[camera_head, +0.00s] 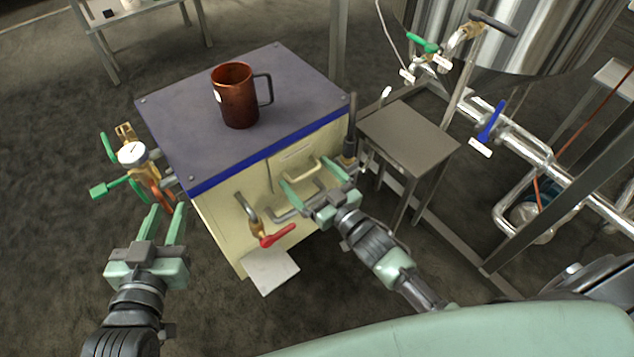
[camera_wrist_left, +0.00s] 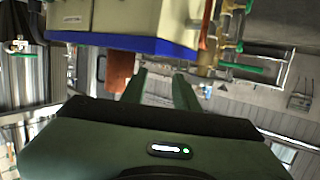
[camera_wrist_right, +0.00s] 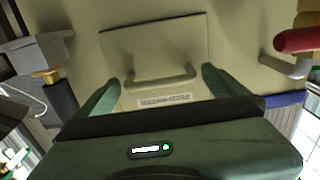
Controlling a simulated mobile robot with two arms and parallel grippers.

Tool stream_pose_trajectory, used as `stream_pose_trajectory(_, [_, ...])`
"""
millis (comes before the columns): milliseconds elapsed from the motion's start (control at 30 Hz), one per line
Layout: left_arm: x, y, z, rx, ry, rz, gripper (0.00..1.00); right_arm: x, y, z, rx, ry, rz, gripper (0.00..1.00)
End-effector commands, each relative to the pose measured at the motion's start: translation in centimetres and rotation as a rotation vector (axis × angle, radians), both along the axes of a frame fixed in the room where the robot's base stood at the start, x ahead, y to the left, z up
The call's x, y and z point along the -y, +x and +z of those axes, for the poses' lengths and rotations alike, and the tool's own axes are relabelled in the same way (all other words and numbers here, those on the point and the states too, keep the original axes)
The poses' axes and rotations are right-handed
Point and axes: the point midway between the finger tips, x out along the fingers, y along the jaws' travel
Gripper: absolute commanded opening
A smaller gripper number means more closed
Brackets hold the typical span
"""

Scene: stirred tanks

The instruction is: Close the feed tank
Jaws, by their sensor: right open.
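The feed tank (camera_head: 230,215) appears to be the cream cabinet with a dark, blue-edged top; the label in the right wrist view (camera_wrist_right: 164,101) is upside down and too blurred to read surely. Its front has a panel (camera_wrist_right: 150,40) with a pale bar handle (camera_wrist_right: 160,82). I cannot tell whether the panel stands ajar. My right gripper (camera_head: 312,183) is open in front of the panel, with the handle between its fingers in view; I see no grip on it. My left gripper (camera_head: 164,225) is open and empty, left of the cabinet's front.
A copper mug (camera_head: 240,105) stands on the cabinet top. A gauge with green-handled valves (camera_head: 132,153) is at the left side. A small grey table (camera_head: 410,135) and pipework stand right.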

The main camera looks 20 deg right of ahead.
Motion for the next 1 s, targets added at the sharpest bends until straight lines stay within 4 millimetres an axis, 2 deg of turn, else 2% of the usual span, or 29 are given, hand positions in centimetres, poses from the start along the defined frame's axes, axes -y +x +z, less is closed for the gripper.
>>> stream_pose_trajectory(200, [-1.0, -1.8, -3.4, -0.197, 0.047, 0.013, 0.3, 1.2, -3.3, 0.1, -0.004, 0.0, 0.0, 1.0])
stream_pose_trajectory(400, [-1.7, -3.3, -5.6, -0.324, 0.076, 0.023, 0.3, 2.0, -5.4, 0.1, -0.001, 0.0, -0.001, 1.0])
stream_pose_trajectory(600, [-1.9, -3.8, -6.2, -0.36, 0.085, 0.025, 0.3, 2.2, -5.9, 0.0, -0.001, 0.0, 0.0, 1.0])
stream_pose_trajectory(1000, [-1.9, -3.8, -6.2, -0.357, 0.084, 0.025, 0.3, 2.2, -5.9, 0.0, 0.0, 0.0, 0.0, 1.0])
